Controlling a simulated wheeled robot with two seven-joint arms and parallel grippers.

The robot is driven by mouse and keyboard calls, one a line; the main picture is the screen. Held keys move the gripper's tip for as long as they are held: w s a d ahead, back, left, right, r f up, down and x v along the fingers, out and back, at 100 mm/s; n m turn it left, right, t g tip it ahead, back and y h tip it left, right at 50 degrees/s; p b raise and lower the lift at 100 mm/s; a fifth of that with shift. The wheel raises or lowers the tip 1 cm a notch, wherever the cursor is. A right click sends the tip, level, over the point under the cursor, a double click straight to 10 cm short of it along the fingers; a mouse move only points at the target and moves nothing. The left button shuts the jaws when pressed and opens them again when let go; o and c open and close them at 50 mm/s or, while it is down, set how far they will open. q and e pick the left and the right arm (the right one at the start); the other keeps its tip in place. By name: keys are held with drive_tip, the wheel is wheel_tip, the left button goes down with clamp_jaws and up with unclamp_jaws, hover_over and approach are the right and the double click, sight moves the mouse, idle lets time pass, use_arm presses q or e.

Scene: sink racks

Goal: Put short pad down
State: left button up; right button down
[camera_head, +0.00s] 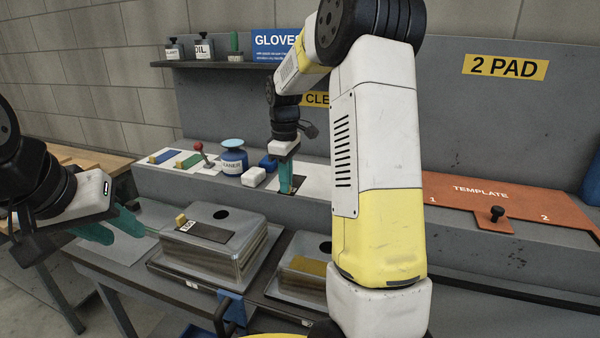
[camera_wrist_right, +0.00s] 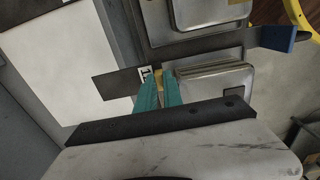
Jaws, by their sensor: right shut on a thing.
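My right gripper (camera_head: 286,191) points down at the back ledge, beside a blue block. The right wrist view shows its teal fingers (camera_wrist_right: 160,88) shut on the yellow grip of a dark flat pad (camera_wrist_right: 115,86) with a white label, only partly readable. The pad is at a white panel (camera_wrist_right: 68,60); I cannot tell whether it touches it. Another dark pad (camera_head: 209,231) with a yellow grip and a label lies on the lid of the left metal container (camera_head: 195,258). My left gripper (camera_head: 125,222) is open and empty at the left.
A second metal container (camera_head: 301,284) is in front. An orange template (camera_head: 480,192) lies on the right, under a "2 PAD" sign (camera_head: 505,67). My right arm hides the middle.

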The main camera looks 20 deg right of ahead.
drive_tip(key=w+d, duration=0.2)
drive_tip(key=d, duration=0.2)
drive_tip(key=w+d+f, duration=0.1)
drive_tip(key=w+d, duration=0.2)
drive_tip(key=d, duration=0.2)
drive_tip(key=w+d, duration=0.3)
drive_tip(key=d, duration=0.1)
drive_tip(key=shift+w+d+f, duration=0.1)
drive_tip(key=shift+d+f, duration=0.1)
drive_tip(key=shift+f, duration=1.75)
drive_tip(key=shift+f, duration=0.1)
drive_tip(key=c, duration=1.5)
unclamp_jaws()
drive_tip(key=shift+f, duration=0.1)
